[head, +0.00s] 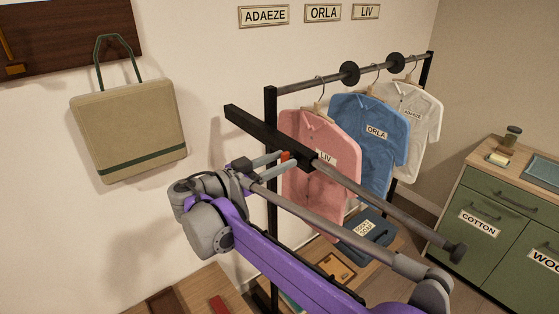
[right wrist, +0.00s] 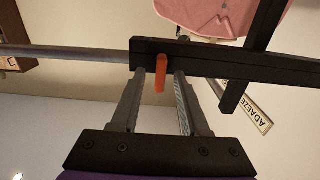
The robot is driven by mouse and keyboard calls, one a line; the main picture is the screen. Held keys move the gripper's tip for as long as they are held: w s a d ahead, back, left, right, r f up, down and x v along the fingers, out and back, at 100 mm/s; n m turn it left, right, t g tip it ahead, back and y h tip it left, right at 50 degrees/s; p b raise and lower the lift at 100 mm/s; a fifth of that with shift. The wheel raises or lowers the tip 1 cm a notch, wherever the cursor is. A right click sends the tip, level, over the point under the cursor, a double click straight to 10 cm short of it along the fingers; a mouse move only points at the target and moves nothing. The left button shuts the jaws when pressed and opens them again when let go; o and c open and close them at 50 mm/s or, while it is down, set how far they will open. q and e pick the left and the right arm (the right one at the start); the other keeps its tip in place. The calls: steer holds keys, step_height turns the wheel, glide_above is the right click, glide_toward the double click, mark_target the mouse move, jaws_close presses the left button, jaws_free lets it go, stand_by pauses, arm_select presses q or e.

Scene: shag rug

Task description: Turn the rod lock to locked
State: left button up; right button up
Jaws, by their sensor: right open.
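The rod lock is a small orange-red lever (head: 285,156) on a black crossbar (head: 250,125) of the garment rack. A grey rod (head: 390,207) with a black end cap runs from this bar toward the lower right. In the right wrist view the lever (right wrist: 161,76) stands across the bar, its free end pointing down in the picture. My right gripper (head: 283,161) is open at the bar, its two fingers on either side of the lever. The right wrist view shows a gap on both sides of it (right wrist: 161,86). My left gripper is not in view.
Pink (head: 315,155), blue (head: 370,130) and white (head: 412,115) shirts hang on the back rail, close behind the bar. A beige bag (head: 130,130) hangs on the left wall. A green cabinet (head: 490,220) stands at the right. Folded dark cloth (head: 365,232) lies below the shirts.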

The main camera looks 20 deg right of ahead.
jaws_close()
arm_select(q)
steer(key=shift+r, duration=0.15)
arm_select(e)
steer(key=shift+n, duration=0.3)
steer(key=n+p, duration=0.1)
steer(key=n, duration=0.1)
steer(key=shift+w+n, duration=0.1)
steer(key=shift+n, duration=0.2)
steer(key=n, duration=0.3)
steer(key=shift+n, duration=0.4)
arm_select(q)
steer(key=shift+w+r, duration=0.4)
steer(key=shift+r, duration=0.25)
arm_select(e)
steer(key=n, duration=1)
steer(key=shift+w+f+n, duration=0.1)
steer(key=shift+f+n, duration=0.25)
steer(key=shift+n, duration=0.05)
